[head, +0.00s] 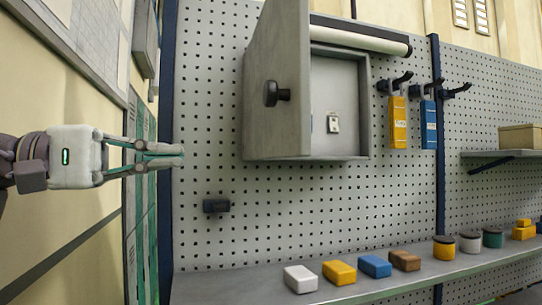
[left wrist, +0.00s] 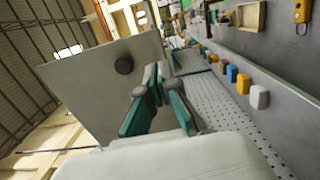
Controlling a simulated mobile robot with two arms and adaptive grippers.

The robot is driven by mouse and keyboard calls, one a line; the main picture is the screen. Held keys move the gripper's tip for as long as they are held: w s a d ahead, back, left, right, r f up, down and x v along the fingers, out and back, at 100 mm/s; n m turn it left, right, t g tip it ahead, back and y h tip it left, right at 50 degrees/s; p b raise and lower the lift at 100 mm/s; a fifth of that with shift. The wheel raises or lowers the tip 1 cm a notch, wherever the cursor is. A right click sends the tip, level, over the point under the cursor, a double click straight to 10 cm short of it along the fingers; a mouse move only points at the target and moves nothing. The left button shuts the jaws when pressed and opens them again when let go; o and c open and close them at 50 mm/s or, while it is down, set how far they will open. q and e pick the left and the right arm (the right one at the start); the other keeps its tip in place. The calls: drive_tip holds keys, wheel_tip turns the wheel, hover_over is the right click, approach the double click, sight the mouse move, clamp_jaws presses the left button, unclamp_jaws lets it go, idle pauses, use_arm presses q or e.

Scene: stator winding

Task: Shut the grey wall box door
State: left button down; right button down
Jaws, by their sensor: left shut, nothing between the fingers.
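The grey wall box (head: 364,112) hangs on the pegboard in the head view. Its grey door (head: 290,125) stands wide open, swung out on the left side of the box, with a dark round knob (head: 275,93). The box's inside shows, with a small white switch-like fitting (head: 333,123). My left gripper (head: 180,155) is shut and empty, left of the door, apart from it and a little lower than the knob. In the left wrist view the open door (left wrist: 85,85) and its knob (left wrist: 124,65) show beyond the fingers (left wrist: 156,88). My right gripper is not in view.
A white roll (head: 350,38) lies above the box. Yellow (head: 397,122) and blue (head: 428,125) tagged items hang from hooks at right. A black block (head: 216,205) sits on the pegboard below. Several blocks and jars stand on the shelf (head: 400,280). The board around the gripper is clear.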

use_arm(q)
drive_tip(key=p, duration=0.6)
approach(293, 156)
drive_tip(key=x, duration=0.6)
drive_tip(key=shift+d+r, duration=0.2)
drive_tip(key=shift+d, duration=0.05)
drive_tip(key=shift+d+f, duration=0.15)
drive_tip(key=shift+d, duration=0.35)
drive_tip(key=shift+w+d, duration=0.1)
